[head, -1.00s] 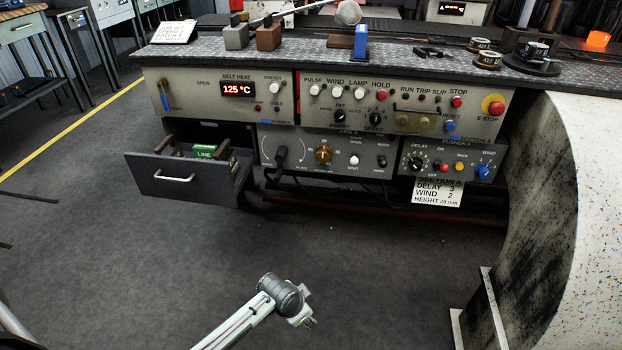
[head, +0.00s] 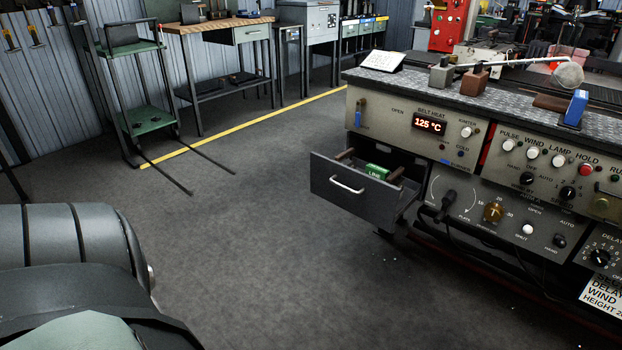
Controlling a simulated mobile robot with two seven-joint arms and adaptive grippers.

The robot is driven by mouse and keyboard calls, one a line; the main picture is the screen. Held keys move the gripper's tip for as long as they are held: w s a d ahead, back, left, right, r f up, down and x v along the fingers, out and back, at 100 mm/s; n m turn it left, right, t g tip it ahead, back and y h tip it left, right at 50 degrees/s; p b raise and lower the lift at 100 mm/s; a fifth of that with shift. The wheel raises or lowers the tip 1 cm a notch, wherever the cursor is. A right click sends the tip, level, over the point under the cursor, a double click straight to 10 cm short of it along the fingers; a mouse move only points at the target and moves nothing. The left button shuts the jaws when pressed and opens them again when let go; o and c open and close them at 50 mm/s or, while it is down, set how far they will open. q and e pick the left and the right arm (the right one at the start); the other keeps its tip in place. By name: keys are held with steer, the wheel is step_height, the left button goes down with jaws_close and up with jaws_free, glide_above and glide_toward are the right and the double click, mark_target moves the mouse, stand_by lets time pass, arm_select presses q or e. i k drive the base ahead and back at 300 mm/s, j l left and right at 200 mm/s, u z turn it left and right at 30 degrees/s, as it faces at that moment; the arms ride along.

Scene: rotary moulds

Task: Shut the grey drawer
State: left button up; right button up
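The grey drawer (head: 360,198) is pulled open from the left end of the control bench, below the belt heat panel. Its front carries a pale bar handle (head: 347,185). A green box marked LINE (head: 377,171) and brown pieces lie inside it. A large dark rounded part of my own body fills the lower left of the head view, well left of the drawer. Neither of my grippers shows in the head view, and nothing is touching the drawer.
The control bench (head: 480,150) runs along the right, with knobs and a black lever (head: 446,203) right of the drawer. The floor (head: 260,240) before the drawer is clear. A green-shelved cart (head: 146,118) and wooden workbench (head: 217,25) stand at the back left.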

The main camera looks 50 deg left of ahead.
mark_target(375, 201)
steer(key=u, duration=1.75)
steer(key=i+l+u, duration=0.1)
steer(key=l, duration=0.25)
steer(key=i+l, duration=0.1)
steer(key=l, duration=0.25)
steer(key=i+l+u, duration=0.15)
steer(key=l, duration=0.2)
steer(key=k, duration=0.05)
